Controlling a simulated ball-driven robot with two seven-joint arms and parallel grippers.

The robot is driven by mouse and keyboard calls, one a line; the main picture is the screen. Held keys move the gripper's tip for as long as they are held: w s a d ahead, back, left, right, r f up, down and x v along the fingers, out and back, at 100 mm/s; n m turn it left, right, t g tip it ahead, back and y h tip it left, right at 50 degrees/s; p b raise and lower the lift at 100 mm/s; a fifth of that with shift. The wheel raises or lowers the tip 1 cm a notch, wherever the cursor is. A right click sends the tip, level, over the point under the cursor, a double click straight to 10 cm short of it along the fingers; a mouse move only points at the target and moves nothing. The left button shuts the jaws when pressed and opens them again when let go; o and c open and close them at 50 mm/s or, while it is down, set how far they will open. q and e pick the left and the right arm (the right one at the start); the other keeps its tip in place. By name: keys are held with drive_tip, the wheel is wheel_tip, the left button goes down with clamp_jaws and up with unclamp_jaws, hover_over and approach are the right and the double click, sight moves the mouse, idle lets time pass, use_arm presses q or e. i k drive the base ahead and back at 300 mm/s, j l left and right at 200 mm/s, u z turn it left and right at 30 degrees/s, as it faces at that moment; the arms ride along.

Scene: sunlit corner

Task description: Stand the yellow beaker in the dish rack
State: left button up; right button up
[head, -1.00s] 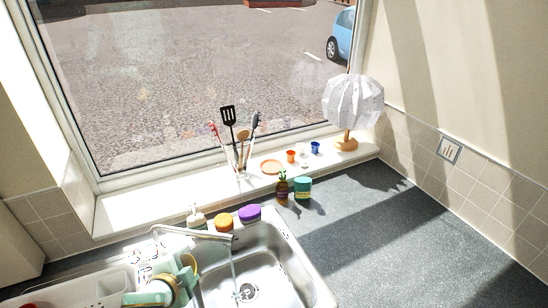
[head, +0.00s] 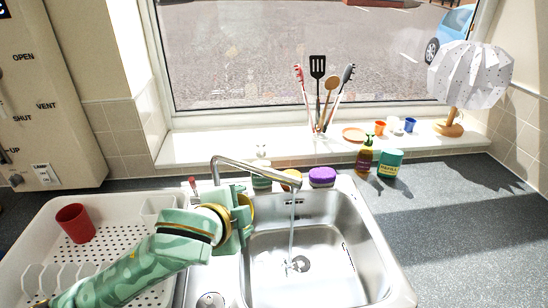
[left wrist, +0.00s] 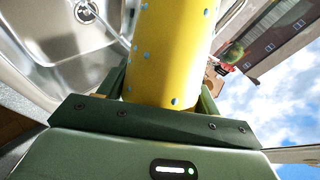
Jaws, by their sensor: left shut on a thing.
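My left gripper (head: 240,216) is shut on the yellow beaker (head: 249,212) over the left side of the sink. In the head view the gripper hides most of the beaker. In the left wrist view the beaker (left wrist: 172,50) is yellow with blue dots and sits between the fingers. The white dish rack (head: 40,250) lies left of the sink, with a perforated floor and a row of prongs at its front left. My left forearm covers part of it. My right gripper is not in view.
A red cup (head: 76,223) stands in the rack's back left. The tap (head: 255,170) runs water into the sink (head: 345,250), close to my gripper. The right counter (head: 470,220) is clear.

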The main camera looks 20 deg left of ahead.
sight(122, 234)
drive_tip(key=j+u, duration=0.25)
drive_tip(key=u, duration=0.15)
drive_tip(key=j+u, duration=0.35)
